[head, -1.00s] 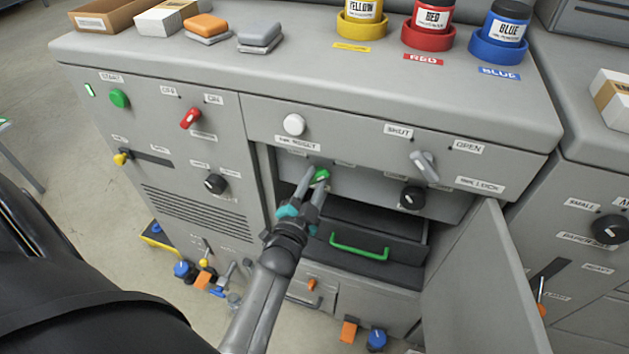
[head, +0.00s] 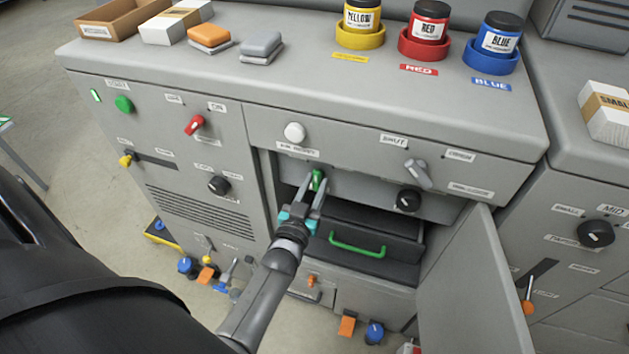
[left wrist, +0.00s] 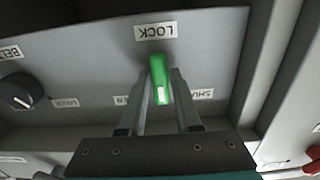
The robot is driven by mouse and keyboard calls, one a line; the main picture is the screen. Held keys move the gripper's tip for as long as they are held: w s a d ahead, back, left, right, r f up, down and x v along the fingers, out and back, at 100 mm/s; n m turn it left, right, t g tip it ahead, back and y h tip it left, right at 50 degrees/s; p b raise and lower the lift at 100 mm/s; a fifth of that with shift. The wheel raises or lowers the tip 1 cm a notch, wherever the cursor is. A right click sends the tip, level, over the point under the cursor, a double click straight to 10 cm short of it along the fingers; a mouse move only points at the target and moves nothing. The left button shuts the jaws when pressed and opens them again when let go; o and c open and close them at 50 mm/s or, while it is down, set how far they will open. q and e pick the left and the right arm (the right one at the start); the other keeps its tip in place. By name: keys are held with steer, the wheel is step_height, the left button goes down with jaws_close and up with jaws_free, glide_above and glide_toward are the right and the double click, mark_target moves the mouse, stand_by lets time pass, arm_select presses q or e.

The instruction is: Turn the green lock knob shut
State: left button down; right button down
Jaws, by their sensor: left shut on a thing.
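The green lock knob (head: 317,180) is on the grey machine front, above the open compartment. My left gripper (head: 317,187) is shut on it, one finger on each side. In the left wrist view the knob (left wrist: 158,72) sits beside the LOCK label (left wrist: 156,31), which appears upside down. Its white-marked end points away from that label, between a SHUT label (left wrist: 203,94) on the right and a partly hidden label (left wrist: 121,100) on the left. The left gripper's fingers (left wrist: 161,92) flank the knob. My right gripper is not in view.
Below the knob is an open compartment with a green-handled drawer (head: 358,246). Its door (head: 470,285) hangs open at the right. A white knob (head: 294,132) is just above, and a black knob (head: 408,200) and a grey lever (head: 418,174) are to the right.

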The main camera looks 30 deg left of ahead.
arm_select(q)
steer(key=n+p, duration=0.1)
steer(key=n, duration=0.2)
steer(key=shift+n, duration=0.4)
steer(key=n, duration=0.5)
steer(key=shift+d, duration=0.1)
steer(key=shift+r+n, duration=0.1)
steer(key=shift+n, duration=0.2)
steer(key=shift+w, duration=0.1)
steer(key=c, duration=0.6)
jaws_free()
steer(key=p+v, duration=0.2)
steer(key=v, duration=1.3)
